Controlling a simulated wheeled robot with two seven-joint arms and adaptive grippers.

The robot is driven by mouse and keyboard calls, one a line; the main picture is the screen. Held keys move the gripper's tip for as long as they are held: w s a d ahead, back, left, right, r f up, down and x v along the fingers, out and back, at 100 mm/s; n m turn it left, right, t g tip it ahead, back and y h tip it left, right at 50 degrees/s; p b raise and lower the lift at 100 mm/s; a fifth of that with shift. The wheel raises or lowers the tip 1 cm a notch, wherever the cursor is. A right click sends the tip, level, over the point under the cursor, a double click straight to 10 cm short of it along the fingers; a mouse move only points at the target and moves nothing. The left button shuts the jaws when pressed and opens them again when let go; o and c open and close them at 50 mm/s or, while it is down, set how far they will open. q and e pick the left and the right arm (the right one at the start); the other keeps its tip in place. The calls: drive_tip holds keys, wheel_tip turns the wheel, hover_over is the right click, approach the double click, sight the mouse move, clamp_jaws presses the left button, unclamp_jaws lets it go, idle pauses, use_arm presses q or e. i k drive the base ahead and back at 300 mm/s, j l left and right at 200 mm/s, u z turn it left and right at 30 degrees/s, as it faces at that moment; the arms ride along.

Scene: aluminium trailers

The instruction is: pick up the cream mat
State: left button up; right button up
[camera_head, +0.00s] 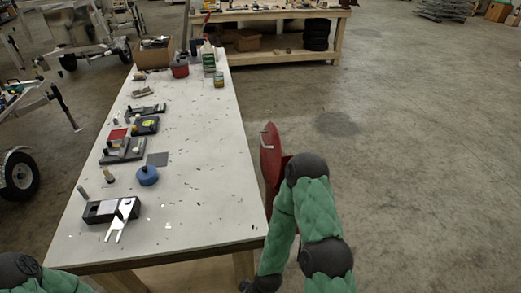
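I cannot make out a cream mat for certain in the head view. My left arm shows only as a black joint and green link at the bottom left corner. My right arm's green links and black joints stand beside the table's right edge.
The table's left side holds a blue round object (147,175), a black box with a white forked piece (122,215) and several small fixtures. A red disc (269,155) stands by the table's right edge. A workbench (270,14) is behind; floor at right is clear.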

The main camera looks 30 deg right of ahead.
sight(144, 92)
drive_tip(key=j+u, duration=0.2)
drive_tip(key=u, duration=0.15)
drive_tip(key=i+j+u, duration=0.4)
drive_tip(key=j, duration=0.3)
drive_tip(key=i+j+u, duration=0.4)
drive_tip(key=j, duration=0.25)
drive_tip(key=i+j+u, duration=0.4)
drive_tip(key=j, duration=0.15)
drive_tip(key=i+j+z, duration=0.2)
drive_tip(key=i, duration=0.25)
drive_tip(key=i+z, duration=0.15)
drive_tip(key=i, duration=0.3)
drive_tip(key=i+j+z, duration=0.2)
drive_tip(key=i+l+z, duration=0.2)
drive_tip(key=i+z, duration=0.6)
drive_tip(key=i, duration=0.25)
drive_tip(key=i+j+z, duration=0.15)
drive_tip(key=i+z, duration=0.25)
drive_tip(key=i, duration=0.15)
drive_tip(key=i+j+z, duration=0.3)
drive_tip(key=i+z, duration=0.15)
drive_tip(key=i, duration=0.05)
